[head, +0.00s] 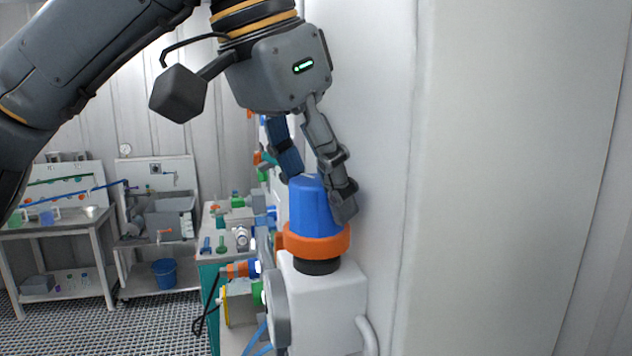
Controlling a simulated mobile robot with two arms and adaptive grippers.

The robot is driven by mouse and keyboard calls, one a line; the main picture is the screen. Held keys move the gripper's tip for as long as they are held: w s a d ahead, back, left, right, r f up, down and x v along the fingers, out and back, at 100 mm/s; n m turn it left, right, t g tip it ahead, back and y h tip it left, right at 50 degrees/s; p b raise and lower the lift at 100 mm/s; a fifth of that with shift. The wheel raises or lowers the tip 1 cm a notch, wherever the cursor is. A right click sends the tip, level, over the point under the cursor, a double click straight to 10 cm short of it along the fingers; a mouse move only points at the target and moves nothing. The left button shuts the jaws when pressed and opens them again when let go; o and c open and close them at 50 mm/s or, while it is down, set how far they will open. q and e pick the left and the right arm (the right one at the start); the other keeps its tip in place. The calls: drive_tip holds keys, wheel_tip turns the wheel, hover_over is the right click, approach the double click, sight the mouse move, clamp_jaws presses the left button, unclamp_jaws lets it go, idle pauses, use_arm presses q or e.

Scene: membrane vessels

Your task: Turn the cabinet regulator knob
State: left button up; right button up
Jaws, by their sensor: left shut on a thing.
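The regulator knob (313,207) is a blue cap above an orange ring (312,241) and a dark neck. It stands upright on top of a white housing (325,300) near the middle of the head view. My left gripper (318,196) reaches down from above, with its fingers on both sides of the blue knob. It is shut on the knob. The far finger is partly hidden behind the knob. My right gripper is not in view.
A large pale wall or panel (510,180) stands close on the right. Behind, a bench (208,275) carries several fittings. A sink unit (165,215), a blue bucket (164,272) and a table (60,230) stand at the back left. Grated floor there is open.

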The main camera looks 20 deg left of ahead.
use_arm(q)
drive_tip(key=shift+r+m+p, duration=0.1)
drive_tip(key=shift+m+p, duration=0.5)
drive_tip(key=shift+p, duration=0.15)
drive_tip(key=m+g+h+p, duration=0.1)
drive_tip(key=m+p, duration=0.2)
drive_tip(key=p, duration=0.1)
drive_tip(key=m+g+p, duration=0.2)
drive_tip(key=m+p, duration=0.2)
drive_tip(key=p, duration=0.1)
drive_tip(key=shift+r+m+h+p, duration=0.15)
drive_tip(key=shift+m+h+p, duration=0.15)
drive_tip(key=shift+h, duration=0.1)
drive_tip(key=shift+m+g+p, duration=0.4)
drive_tip(key=shift+m+p, duration=0.5)
drive_tip(key=shift+m, duration=0.3)
drive_tip(key=shift+f+m+g+p, duration=0.3)
drive_tip(key=shift+m+g, duration=0.1)
drive_tip(key=shift+m, duration=0.6)
drive_tip(key=o, duration=1.2)
drive_tip(key=shift+c, duration=0.2)
